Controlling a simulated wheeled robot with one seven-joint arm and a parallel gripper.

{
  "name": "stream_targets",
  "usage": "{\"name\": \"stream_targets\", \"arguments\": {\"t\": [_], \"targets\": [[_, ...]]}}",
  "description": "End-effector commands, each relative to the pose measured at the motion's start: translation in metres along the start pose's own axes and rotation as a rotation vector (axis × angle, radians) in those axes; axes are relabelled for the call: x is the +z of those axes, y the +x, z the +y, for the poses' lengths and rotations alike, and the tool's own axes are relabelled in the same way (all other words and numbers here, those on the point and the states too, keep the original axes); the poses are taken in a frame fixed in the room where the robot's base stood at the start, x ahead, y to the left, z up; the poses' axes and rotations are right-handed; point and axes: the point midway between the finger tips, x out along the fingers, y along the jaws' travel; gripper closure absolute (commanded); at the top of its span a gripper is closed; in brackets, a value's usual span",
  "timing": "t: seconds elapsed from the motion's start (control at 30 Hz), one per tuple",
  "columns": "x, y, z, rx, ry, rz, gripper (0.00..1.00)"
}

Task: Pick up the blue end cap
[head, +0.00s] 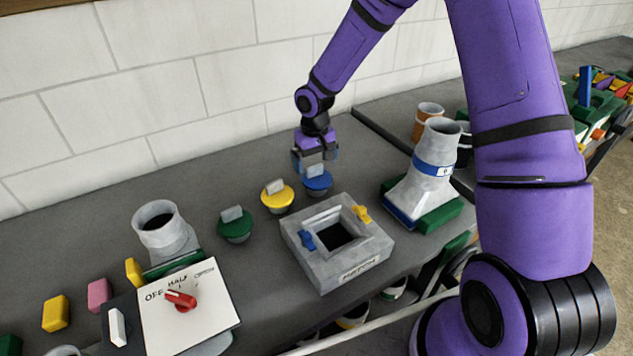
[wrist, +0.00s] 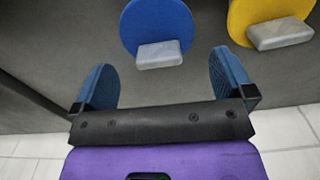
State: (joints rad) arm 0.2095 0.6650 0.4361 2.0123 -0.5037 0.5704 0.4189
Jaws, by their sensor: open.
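The blue end cap (head: 317,184) is a round disc with a grey block handle on top. It sits on the grey bench, right of the yellow end cap, behind the hatch box. In the wrist view the blue end cap (wrist: 157,24) is at the top middle, its grey handle facing my gripper. My gripper (head: 315,158) is just above and behind the blue end cap in the head view. In the wrist view its two blue finger pads (wrist: 162,78) are wide apart with nothing between them. The handle lies beyond the fingertips, between their lines.
The yellow end cap (head: 277,196) and green end cap (head: 235,225) stand to the left. A grey hatch box (head: 336,270) with a square opening is in front. A grey duct piece (head: 428,175) with a blue band stands right. The white wall is close behind.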

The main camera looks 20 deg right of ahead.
Motion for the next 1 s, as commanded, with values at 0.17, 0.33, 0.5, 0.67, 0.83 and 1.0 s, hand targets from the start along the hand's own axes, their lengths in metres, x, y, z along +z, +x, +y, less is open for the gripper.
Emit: {"name": "stream_targets", "arguments": {"t": [0.17, 0.33, 0.5, 0.67, 0.83, 1.0], "targets": [[0.0, 0.016, 0.0, 0.0, 0.0, -0.001, 0.0], [0.0, 0.038, 0.002, -0.001, 0.001, -0.003, 0.0], [-0.001, 0.058, 0.002, 0.0, -0.001, -0.001, 0.0], [-0.001, 0.065, 0.002, 0.0, 0.001, 0.0, 0.0], [-0.001, 0.065, 0.003, 0.0, 0.0, 0.001, 0.0], [-0.001, 0.065, 0.003, 0.0, 0.0, 0.001, 0.32]]}}
